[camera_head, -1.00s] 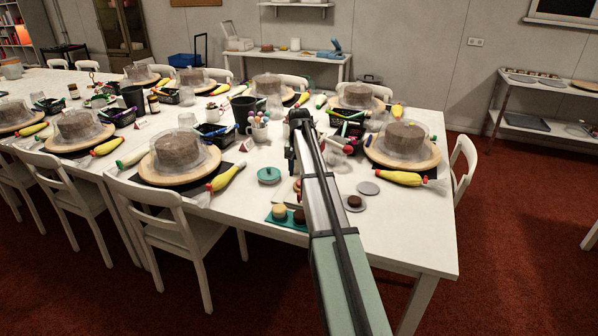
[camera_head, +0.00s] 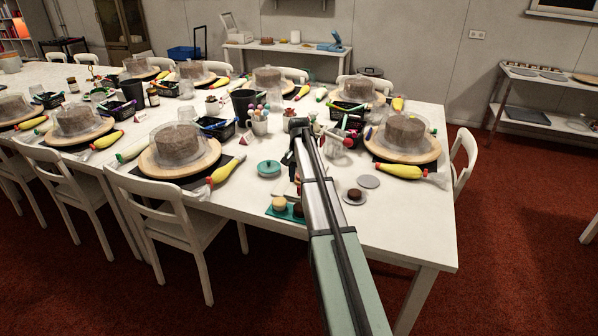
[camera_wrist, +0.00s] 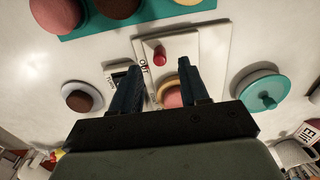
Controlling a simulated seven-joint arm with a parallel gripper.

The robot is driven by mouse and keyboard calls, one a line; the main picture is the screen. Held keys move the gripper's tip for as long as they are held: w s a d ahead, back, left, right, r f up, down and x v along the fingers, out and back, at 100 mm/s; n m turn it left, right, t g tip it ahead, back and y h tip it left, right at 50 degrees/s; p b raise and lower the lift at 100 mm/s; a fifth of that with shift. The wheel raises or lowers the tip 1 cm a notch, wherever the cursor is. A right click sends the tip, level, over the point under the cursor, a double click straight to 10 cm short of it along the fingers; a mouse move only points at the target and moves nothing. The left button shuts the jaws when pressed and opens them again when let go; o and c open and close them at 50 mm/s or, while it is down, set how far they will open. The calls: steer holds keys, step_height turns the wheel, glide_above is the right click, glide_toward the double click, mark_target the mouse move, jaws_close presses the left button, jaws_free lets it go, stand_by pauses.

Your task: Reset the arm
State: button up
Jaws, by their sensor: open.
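My gripper (camera_wrist: 160,80) is open in the wrist view, its two dark fingers apart and pointing at the white table. Between and behind the fingers I see a small round pink and yellow item (camera_wrist: 172,95) on a white board (camera_wrist: 208,48). I cannot tell its exact distance, but no finger visibly grips it. A small red piece (camera_wrist: 159,56) is also on the board. In the head view my arm crosses the right middle of the table, and its own links mostly hide the gripper.
Covered cakes on wooden turntables (camera_head: 432,151) and yellow piping bags (camera_head: 402,171) line the table. The front right corner is clear.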

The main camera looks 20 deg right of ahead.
mark_target(299, 187)
steer(key=shift+f, duration=1.85)
steer(key=shift+c, duration=0.3)
jaws_close()
steer(key=shift+w+d+r, duration=0.1)
steer(key=shift+w+d, duration=4.1)
steer(key=shift+w, duration=0.1)
steer(key=shift+o, duration=0.3)
jaws_free()
steer(key=shift+s, duration=0.1)
